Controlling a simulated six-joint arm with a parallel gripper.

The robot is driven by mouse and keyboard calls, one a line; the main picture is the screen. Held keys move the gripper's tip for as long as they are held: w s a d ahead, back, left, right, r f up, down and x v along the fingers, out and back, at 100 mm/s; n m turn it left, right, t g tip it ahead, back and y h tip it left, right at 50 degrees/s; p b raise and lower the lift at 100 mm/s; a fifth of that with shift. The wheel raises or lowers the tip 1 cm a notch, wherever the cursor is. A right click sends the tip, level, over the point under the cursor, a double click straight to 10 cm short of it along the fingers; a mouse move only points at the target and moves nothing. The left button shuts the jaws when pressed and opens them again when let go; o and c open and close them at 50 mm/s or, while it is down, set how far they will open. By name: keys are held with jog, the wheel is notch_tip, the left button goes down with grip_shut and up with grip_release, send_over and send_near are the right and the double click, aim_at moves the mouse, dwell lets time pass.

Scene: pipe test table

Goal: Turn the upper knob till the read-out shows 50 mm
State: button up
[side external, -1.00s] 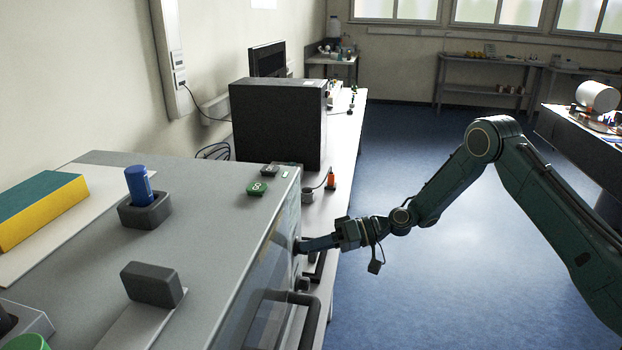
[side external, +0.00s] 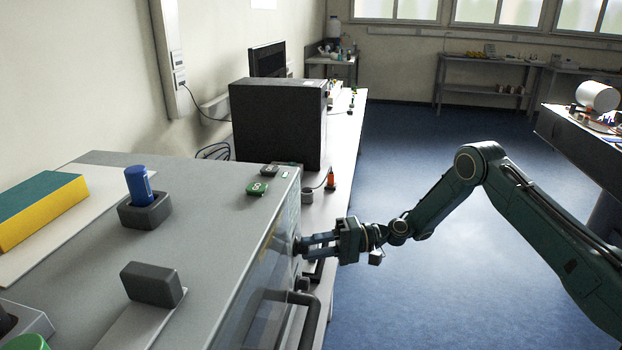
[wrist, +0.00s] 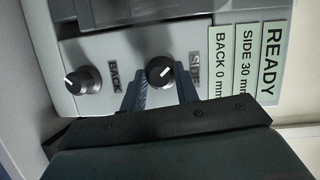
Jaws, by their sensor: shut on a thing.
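The upper knob (wrist: 160,71) is black with a white pointer line and sits beside the SIDE label in the wrist view. My gripper (wrist: 161,88) is shut on it, one finger on each side; it also shows at the front of the grey machine in the side view (side external: 304,245). The read-out (wrist: 243,75) shows READY, SIDE 30 mm and BACK 0 mm, turned sideways in the wrist view. The lower knob (wrist: 83,80), beside the BACK label, stands free of my fingers.
The grey machine (side external: 215,205) has a dark handle (side external: 313,312) on its front, below my gripper. A blue cylinder (side external: 138,184) stands in a holder on its top. A black box (side external: 278,122) stands behind. The floor to the right is clear.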

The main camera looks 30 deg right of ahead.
jog(key=shift+a, duration=0.1)
jog(key=o, duration=1)
jog(key=shift+c, duration=0.2)
jog(key=shift+r, duration=0.1)
jog(key=shift+r, duration=0.9)
jog(key=o, duration=0.7)
jog(key=r, duration=0.6)
jog(key=shift+w+r, duration=0.2)
jog(key=shift+c, duration=0.2)
notch_tip(320, 180, up, 2)
jog(key=shift+s+r, duration=0.15)
jog(key=shift+r, duration=0.1)
jog(key=c, duration=0.7)
jog(key=shift+o, duration=0.2)
notch_tip(320, 180, up, 9)
